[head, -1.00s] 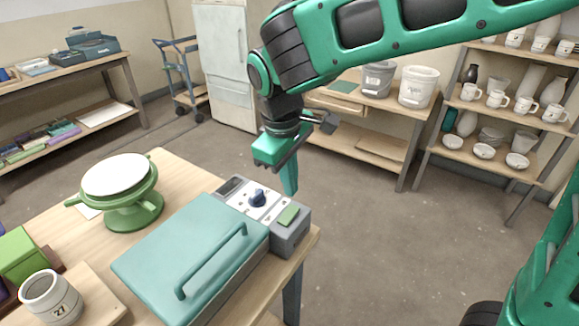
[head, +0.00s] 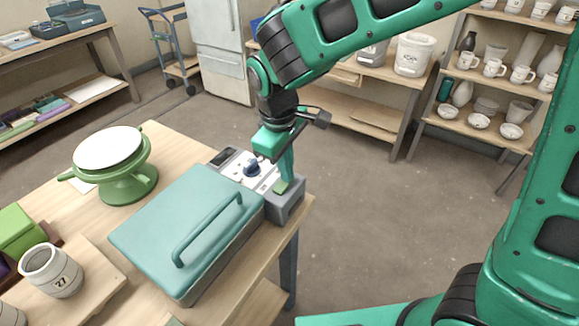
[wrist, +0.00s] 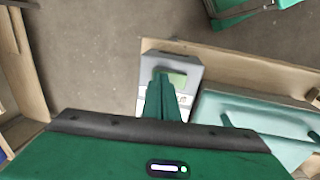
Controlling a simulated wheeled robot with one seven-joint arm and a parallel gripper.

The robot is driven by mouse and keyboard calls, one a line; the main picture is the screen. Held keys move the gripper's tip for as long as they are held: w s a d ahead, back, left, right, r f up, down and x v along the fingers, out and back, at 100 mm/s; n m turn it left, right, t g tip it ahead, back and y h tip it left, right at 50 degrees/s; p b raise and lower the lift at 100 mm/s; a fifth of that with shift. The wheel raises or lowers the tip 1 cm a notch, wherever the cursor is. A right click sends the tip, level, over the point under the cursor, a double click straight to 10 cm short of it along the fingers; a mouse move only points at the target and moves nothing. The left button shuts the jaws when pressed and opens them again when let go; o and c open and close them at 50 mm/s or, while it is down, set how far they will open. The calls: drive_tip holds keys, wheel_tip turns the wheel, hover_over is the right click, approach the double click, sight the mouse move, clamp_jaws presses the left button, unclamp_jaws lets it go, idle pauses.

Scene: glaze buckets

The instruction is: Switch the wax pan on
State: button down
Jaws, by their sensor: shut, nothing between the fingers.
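The wax pan (head: 180,225) is a teal-lidded box with a curved handle, on the wooden table. Its grey control end (head: 290,208) carries a white panel with a blue knob (head: 251,168) and a green rocker switch (head: 281,187). My gripper (head: 285,178) is shut and empty, pointing down, with its fingertips at or just above the green switch. The fingers hide part of the panel.
A green banding wheel with a white top (head: 108,150) stands behind the pan. A cup marked 27 (head: 52,270) is at the left front. Shelves of pottery (head: 490,110) stand at the back right. The floor right of the table is clear.

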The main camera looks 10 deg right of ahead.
drive_tip(key=shift+w+d+f, duration=0.1)
drive_tip(key=shift+w+d, duration=0.05)
drive_tip(key=shift+d, duration=0.05)
drive_tip(key=shift+a, duration=0.1)
drive_tip(key=shift+s+a, duration=0.1)
drive_tip(key=shift+s, duration=0.1)
drive_tip(key=shift+s+a+r, duration=0.2)
drive_tip(key=shift+s+a, duration=0.2)
drive_tip(key=shift+s, duration=0.1)
wheel_tip(320, 180, up, 14)
drive_tip(key=w+d, duration=0.1)
drive_tip(key=shift+w+d+f, duration=0.15)
drive_tip(key=shift+w, duration=0.25)
idle(0.3)
